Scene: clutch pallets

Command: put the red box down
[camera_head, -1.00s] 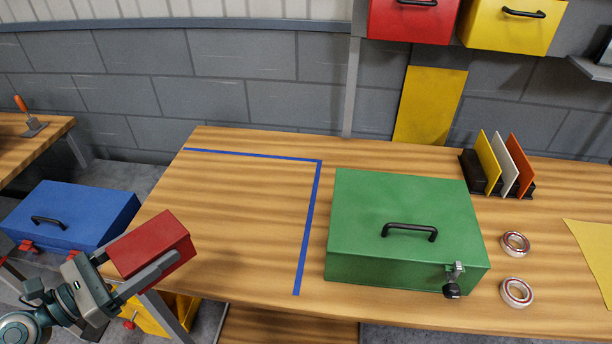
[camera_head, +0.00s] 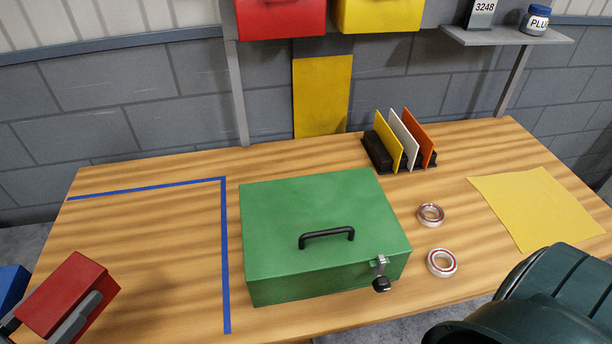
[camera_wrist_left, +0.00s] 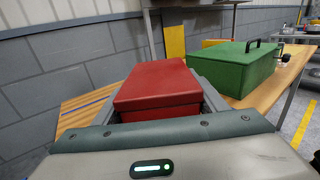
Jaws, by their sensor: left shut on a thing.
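The red box (camera_head: 68,294) is at the lower left of the head view, tilted. My left gripper (camera_head: 84,316) is shut on it and holds it at the left front of the wooden table (camera_head: 150,240). In the left wrist view the red box (camera_wrist_left: 158,88) lies between the two fingers, with the table's wood showing behind it. I cannot tell how high above the table it is. My right gripper is not in view; a dark green part of my own body fills the lower right of the head view.
Blue tape (camera_head: 225,255) marks a clear area on the table's left. A green case (camera_head: 310,215) with a black handle stands right of it. Two rings (camera_head: 431,214), a plate rack (camera_head: 380,152) and a yellow sheet (camera_head: 540,208) lie further right.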

